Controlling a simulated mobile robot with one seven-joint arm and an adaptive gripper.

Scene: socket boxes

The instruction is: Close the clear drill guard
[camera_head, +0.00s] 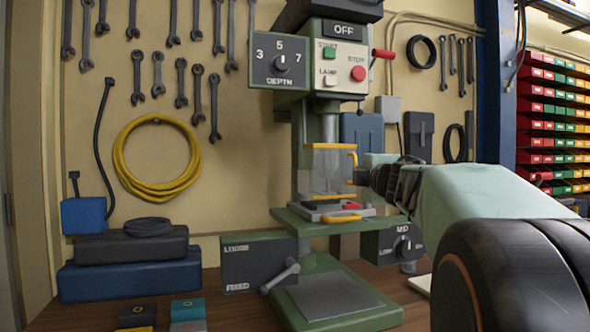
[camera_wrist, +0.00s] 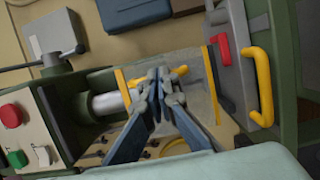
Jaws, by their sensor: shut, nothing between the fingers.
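The drill guard (camera_head: 326,172) is a clear box with a yellow top edge and a yellow handle (camera_head: 353,160) on its right side. It hangs around the drill below the chuck column, above the table. In the wrist view the guard's yellow edge (camera_wrist: 121,92) shows left of the fingers, with another yellow edge to the right. My gripper (camera_head: 362,177) is just right of the guard, close to the handle. In the wrist view my gripper (camera_wrist: 166,78) is shut and empty in front of the guard. I cannot tell whether it touches the handle, which the fingers partly hide.
A vise (camera_head: 335,209) with red and yellow parts sits on the green drill table (camera_head: 301,224) below the guard. The control head with a red stop button (camera_head: 358,73) is above. Wall tools hang behind.

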